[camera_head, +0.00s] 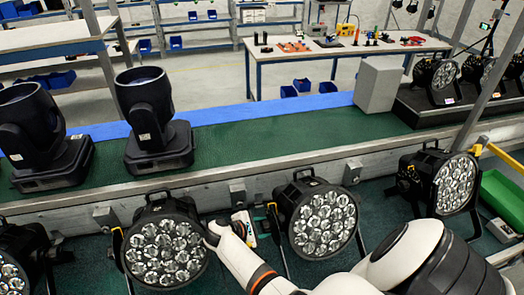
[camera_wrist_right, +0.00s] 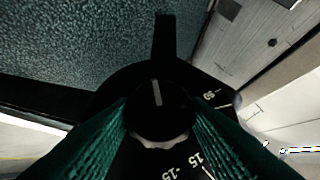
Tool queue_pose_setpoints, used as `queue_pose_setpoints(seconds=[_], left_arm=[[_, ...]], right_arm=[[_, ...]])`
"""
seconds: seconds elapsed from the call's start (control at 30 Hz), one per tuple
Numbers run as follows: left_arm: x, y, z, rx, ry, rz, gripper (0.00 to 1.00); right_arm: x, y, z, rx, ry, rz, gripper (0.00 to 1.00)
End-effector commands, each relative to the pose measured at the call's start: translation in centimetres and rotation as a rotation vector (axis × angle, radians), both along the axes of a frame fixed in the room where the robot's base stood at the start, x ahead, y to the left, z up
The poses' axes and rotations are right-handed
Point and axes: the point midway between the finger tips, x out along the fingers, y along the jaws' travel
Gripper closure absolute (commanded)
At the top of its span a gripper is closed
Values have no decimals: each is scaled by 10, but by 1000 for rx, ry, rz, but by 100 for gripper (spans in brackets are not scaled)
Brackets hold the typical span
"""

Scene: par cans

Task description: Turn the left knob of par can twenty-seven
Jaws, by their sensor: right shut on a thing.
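Black par cans with clustered round lenses stand in the front row in the head view: one (camera_head: 165,247) left of centre, one (camera_head: 322,222) near the middle and one (camera_head: 452,184) at right. No number can be read on them. My right gripper (camera_head: 212,236) is at the right side of the left-of-centre can; its fingertips are hard to make out there. In the right wrist view its green fingers (camera_wrist_right: 160,122) are shut on a round black knob (camera_wrist_right: 157,96) with a pale pointer line, pointing nearly straight up in the picture. White scale marks show around it. My left gripper is out of view.
A white label or box (camera_head: 243,226) is between the two nearer cans. Two moving-head lights (camera_head: 152,120) stand on the green-topped bench (camera_head: 250,145) behind. A grey block (camera_head: 378,84) is on its far side. A green bin (camera_head: 504,196) is at right.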

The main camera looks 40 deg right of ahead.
Motion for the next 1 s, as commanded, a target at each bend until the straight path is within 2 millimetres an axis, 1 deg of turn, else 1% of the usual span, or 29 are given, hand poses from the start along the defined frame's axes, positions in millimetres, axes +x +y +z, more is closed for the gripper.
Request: queue_pose_setpoints(seconds=[0.3, 0.83, 0.87, 0.9, 0.97, 1.0], left_arm=[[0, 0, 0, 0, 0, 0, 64], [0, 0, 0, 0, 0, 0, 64], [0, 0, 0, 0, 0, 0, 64], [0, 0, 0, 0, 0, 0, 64], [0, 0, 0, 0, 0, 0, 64], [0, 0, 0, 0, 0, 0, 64]], right_arm=[[1, -1, 0, 48, 105, 0, 82], [0, -1, 0, 55, 124, 0, 82], [0, -1, 0, 55, 124, 0, 54], [1, -1, 0, 55, 124, -1, 48], [1, -1, 0, 55, 123, 0, 38], [1, -1, 0, 55, 123, 0, 37]])
